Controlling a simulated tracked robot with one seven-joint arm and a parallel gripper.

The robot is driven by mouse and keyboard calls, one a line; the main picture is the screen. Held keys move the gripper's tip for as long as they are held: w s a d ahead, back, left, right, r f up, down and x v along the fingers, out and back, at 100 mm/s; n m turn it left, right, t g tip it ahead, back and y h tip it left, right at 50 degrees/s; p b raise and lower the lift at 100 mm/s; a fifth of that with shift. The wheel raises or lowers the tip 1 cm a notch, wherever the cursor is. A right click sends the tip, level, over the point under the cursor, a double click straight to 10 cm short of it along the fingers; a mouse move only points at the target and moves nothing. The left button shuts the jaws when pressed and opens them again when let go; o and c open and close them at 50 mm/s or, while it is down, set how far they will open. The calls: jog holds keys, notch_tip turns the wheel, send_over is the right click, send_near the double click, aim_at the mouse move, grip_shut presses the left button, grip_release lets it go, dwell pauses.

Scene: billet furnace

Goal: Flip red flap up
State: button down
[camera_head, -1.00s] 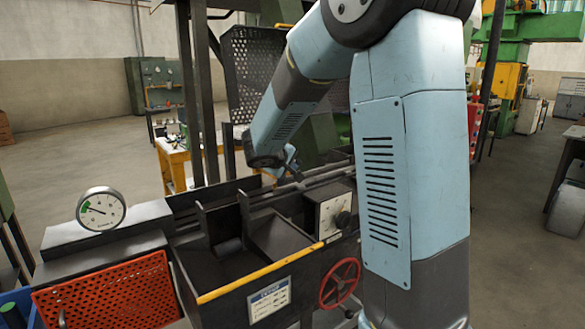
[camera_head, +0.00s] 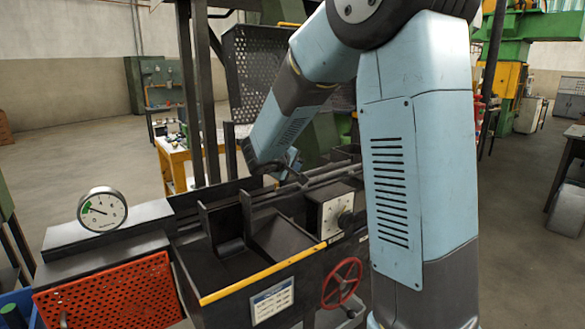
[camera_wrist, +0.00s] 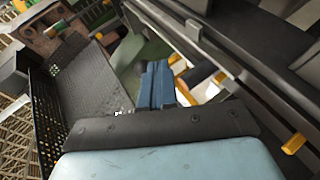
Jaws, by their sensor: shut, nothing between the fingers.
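A red-orange perforated panel (camera_head: 105,290), the only red flap-like plate I see, slopes at the lower left of the head view, below the round gauge. It is apart from my gripper. My gripper (camera_head: 294,165) is partly hidden behind my own forearm, over the far side of the dark machine. In the wrist view, my gripper's blue fingers (camera_wrist: 156,84) are together with nothing between them. I cannot make out a red flap in the wrist view.
The round gauge (camera_head: 102,210) stands on the dark ledge. The open dark trough (camera_head: 215,275) has a yellow front edge and a red handwheel (camera_head: 342,282) to its right. Dark posts (camera_head: 200,90) and a perforated dark guard (camera_head: 255,75) rise behind.

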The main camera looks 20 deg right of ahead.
dwell(0.7)
dwell(0.8)
jog(key=s+a+r, duration=0.1)
jog(key=s+a, duration=0.7)
jog(key=a, duration=0.1)
jog(key=shift+s+a+r, duration=0.15)
jog(key=shift+s+r, duration=0.1)
jog(key=shift+r, duration=0.05)
